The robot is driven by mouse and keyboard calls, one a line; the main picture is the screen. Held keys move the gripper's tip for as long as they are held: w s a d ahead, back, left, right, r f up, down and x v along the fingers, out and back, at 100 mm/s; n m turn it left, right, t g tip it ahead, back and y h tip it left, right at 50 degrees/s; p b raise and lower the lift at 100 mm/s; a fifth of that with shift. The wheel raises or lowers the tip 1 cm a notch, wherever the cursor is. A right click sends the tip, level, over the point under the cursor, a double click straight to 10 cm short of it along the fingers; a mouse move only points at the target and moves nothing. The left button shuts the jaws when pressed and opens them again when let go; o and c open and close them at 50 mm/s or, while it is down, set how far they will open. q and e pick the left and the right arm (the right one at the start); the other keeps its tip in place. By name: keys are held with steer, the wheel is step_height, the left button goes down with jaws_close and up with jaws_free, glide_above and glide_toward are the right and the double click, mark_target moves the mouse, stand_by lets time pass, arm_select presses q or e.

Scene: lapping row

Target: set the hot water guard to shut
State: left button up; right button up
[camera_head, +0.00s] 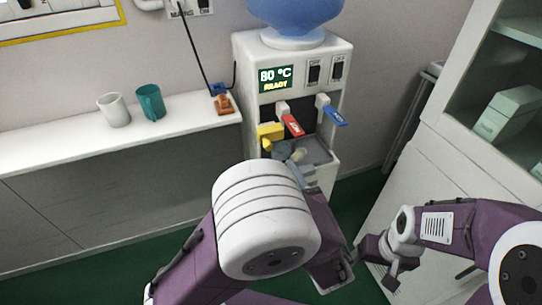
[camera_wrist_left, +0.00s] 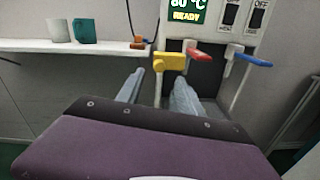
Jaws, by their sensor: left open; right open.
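The yellow hot water guard (camera_head: 270,132) sits on the front of the water dispenser (camera_head: 250,60), just left of the red lever (camera_head: 292,125). It stands beside the red lever, which shows uncovered. In the left wrist view the guard (camera_wrist_left: 170,62) is just beyond the fingertips, with the red lever (camera_wrist_left: 199,55) to its right. My left gripper (camera_wrist_left: 157,88) is open and empty, its grey fingers pointing at the dispenser; whether it touches the guard I cannot tell. In the head view my left arm hides most of that gripper. My right gripper (camera_head: 373,268) is open, low and away from the dispenser.
A blue lever (camera_head: 335,116) is right of the red one. The display (camera_head: 276,78) reads 80 °C READY, with two switches beside it. A white shelf (camera_head: 60,142) at left holds a white cup (camera_head: 114,110) and a teal cup (camera_head: 151,103). A cabinet (camera_head: 440,150) stands at right.

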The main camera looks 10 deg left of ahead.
mark_target(269, 148)
arm_select(q)
steer(key=b+x, duration=0.1)
steer(key=x, duration=0.5)
steer(key=shift+w+a+f, duration=0.1)
steer(key=shift+w+a, duration=0.15)
steer(key=shift+a, duration=0.1)
steer(key=shift+w+a+b, duration=0.2)
steer(key=shift+w+b, duration=0.1)
steer(key=shift+w, duration=0.15)
jaws_close()
stand_by(0.5)
